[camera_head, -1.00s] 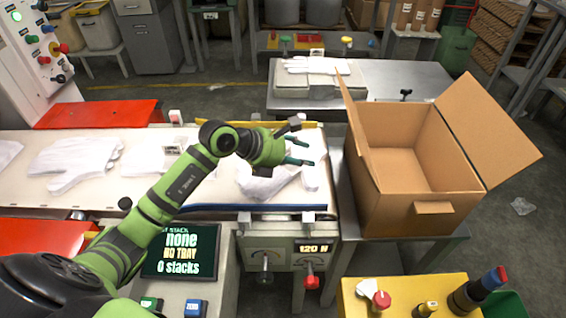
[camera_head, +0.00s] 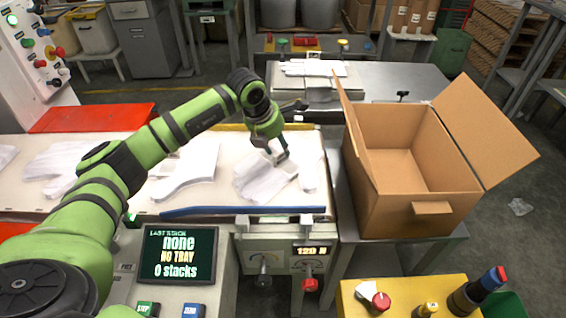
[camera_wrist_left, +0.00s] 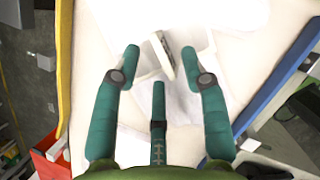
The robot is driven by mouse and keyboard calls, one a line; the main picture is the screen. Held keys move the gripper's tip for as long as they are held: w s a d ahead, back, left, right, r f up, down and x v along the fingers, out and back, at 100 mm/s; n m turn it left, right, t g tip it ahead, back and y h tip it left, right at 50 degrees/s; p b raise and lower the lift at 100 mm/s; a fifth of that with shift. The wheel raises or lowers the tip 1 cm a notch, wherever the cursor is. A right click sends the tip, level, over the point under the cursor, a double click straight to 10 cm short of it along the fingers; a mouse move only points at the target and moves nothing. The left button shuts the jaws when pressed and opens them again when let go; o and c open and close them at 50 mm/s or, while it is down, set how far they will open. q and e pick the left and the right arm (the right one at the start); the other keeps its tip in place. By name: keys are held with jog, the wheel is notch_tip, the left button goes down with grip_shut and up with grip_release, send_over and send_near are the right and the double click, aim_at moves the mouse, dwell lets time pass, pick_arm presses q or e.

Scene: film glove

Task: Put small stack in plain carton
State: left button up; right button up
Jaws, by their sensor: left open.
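Flat white gloves lie on the pale belt (camera_head: 225,202). A small white glove stack (camera_head: 258,184) is at the belt's right end, and another white piece (camera_head: 311,170) lies just right of it. My left gripper (camera_head: 276,159) points down above the stack, open and empty. In the left wrist view its teal fingers (camera_wrist_left: 160,62) are spread, with white material (camera_wrist_left: 185,105) below and a thin pale upright piece (camera_wrist_left: 163,52) between the tips. I cannot tell whether they touch it. The plain carton (camera_head: 400,212) stands open and empty to the right. My right gripper is out of view.
The carton's raised flaps (camera_head: 487,130) spread left and right. A blue rail (camera_head: 240,211) edges the belt's near side. A metal table (camera_head: 395,80) with more gloves is behind. A screen (camera_head: 178,253) reads "0 stacks". A yellow box with knobs (camera_head: 400,300) is in front.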

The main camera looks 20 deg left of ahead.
aim_at(282, 167)
pick_arm(q)
jog(key=x, duration=0.4)
jog(key=shift+w, duration=0.15)
grip_shut()
